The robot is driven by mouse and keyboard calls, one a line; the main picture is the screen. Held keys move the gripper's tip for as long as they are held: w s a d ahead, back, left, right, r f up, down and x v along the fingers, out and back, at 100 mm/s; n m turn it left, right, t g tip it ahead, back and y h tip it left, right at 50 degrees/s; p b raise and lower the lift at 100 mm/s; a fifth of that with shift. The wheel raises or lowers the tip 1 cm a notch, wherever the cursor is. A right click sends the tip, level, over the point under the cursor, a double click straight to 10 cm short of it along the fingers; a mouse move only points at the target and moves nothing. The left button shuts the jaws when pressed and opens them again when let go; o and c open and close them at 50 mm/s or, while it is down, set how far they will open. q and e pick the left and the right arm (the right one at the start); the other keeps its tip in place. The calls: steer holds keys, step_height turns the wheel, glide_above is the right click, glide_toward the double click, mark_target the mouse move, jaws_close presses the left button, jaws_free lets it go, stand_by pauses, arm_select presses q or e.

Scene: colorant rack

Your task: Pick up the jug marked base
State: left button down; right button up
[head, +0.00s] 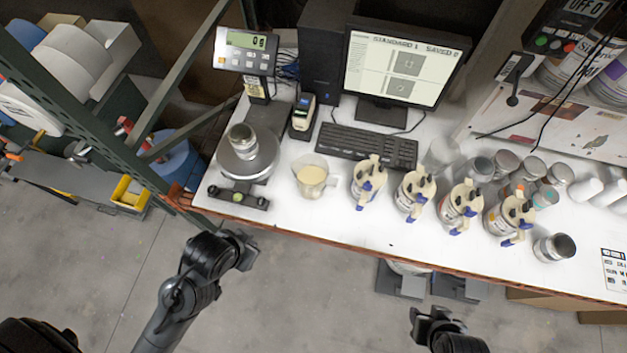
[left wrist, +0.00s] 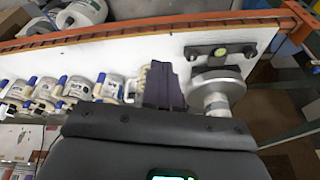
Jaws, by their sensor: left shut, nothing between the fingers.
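A clear jug (head: 313,177) with cream liquid stands on the white bench, right of the scale; I cannot read a marking on it. In the left wrist view the jug (left wrist: 141,84) is partly hidden behind my fingers. My left gripper (head: 245,250) is shut and empty, off the bench's front edge, below and left of the jug and apart from it. Its dark fingers (left wrist: 163,85) show together in the left wrist view. My right gripper (head: 435,318) is at the bottom, away from the bench; its finger gap is unclear.
A scale (head: 247,160) bearing a metal can (head: 242,140) stands left of the jug. Several cream containers with blue parts (head: 368,182) line up to its right. A keyboard (head: 367,146) lies behind. A green post (head: 172,85) rises at the bench's left end.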

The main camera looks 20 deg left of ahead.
arm_select(q)
steer(key=c, duration=1.8)
jaws_free()
steer(key=o, duration=0.8)
steer(key=shift+c, duration=0.2)
